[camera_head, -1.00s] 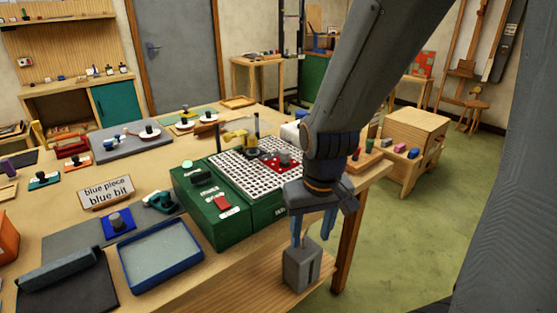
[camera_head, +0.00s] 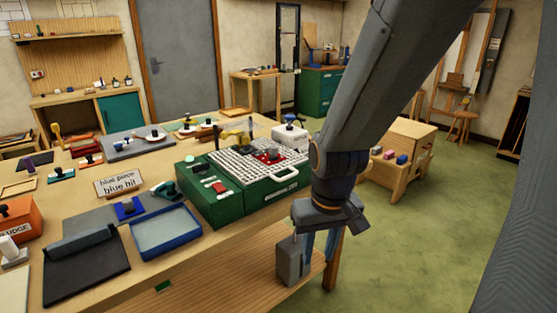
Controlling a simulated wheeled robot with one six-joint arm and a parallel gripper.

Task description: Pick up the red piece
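A red piece (camera_head: 268,156) with a dark knob lies on the white grid of the green machine (camera_head: 232,210). A small grey part stands beside it. Another flat reddish-orange piece with a dark knob (camera_head: 84,162) lies on the table at the left. My gripper (camera_head: 320,255) points down beyond the table's right front edge, well below and to the right of the grid. Its blue fingers look apart, with no red piece between them. A grey block (camera_head: 288,262) shows just left of the fingers; I cannot tell whether they touch.
A yellow part (camera_head: 233,138) and a white box (camera_head: 290,138) stand around the grid. A blue tray (camera_head: 160,255), a blue piece (camera_head: 128,208) and a "blue piece blue bit" sign (camera_head: 119,183) are left of the machine. A wooden stand (camera_head: 402,160) is at the right.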

